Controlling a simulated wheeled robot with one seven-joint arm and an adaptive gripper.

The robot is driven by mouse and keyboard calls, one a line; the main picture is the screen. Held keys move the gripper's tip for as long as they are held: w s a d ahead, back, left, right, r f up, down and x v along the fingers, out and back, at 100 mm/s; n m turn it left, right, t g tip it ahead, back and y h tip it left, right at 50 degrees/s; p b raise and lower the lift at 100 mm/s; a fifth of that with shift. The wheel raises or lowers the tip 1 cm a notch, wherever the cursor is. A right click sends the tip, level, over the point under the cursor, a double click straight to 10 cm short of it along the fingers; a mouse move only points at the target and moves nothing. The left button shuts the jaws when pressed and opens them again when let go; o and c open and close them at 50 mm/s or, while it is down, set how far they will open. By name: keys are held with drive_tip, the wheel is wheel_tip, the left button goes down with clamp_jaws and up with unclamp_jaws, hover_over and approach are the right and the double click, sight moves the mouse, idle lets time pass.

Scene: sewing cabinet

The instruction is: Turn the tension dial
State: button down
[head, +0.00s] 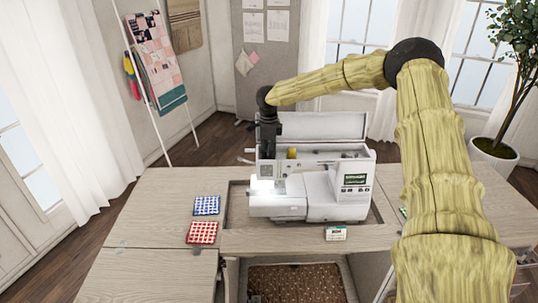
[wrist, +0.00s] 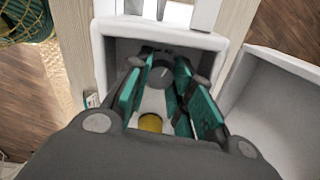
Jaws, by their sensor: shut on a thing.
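The white sewing machine (head: 345,208) sits in the cabinet's cut-out, with its top lid open. In the wrist view the dark round tension dial (wrist: 160,77), with a pale pointer line, lies in the machine's open top compartment. My gripper (wrist: 164,68) reaches down into this compartment, its green-padded fingers on either side of the dial and closed on it. In the head view my gripper (head: 268,140) is over the left part of the machine's top, and the dial cannot be made out there.
A yellow spool (head: 291,153) stands in the compartment close to my gripper; it also shows between the fingers in the wrist view (wrist: 150,122). The raised lid (head: 320,125) is behind. Blue (head: 206,205) and red (head: 202,232) patterned squares lie left on the cabinet top.

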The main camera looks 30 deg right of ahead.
drive_tip(key=m, duration=0.5)
drive_tip(key=shift+b, duration=0.35)
drive_tip(key=shift+m, duration=0.3)
drive_tip(key=c, duration=1.5)
unclamp_jaws()
drive_tip(key=n+p, duration=0.1)
drive_tip(key=n, duration=0.5)
drive_tip(key=shift+n, duration=0.3)
drive_tip(key=n+p, duration=0.1)
drive_tip(key=n, duration=0.2)
drive_tip(key=shift+r, duration=0.15)
drive_tip(key=shift+n+p, duration=1)
drive_tip(key=shift+p, duration=0.05)
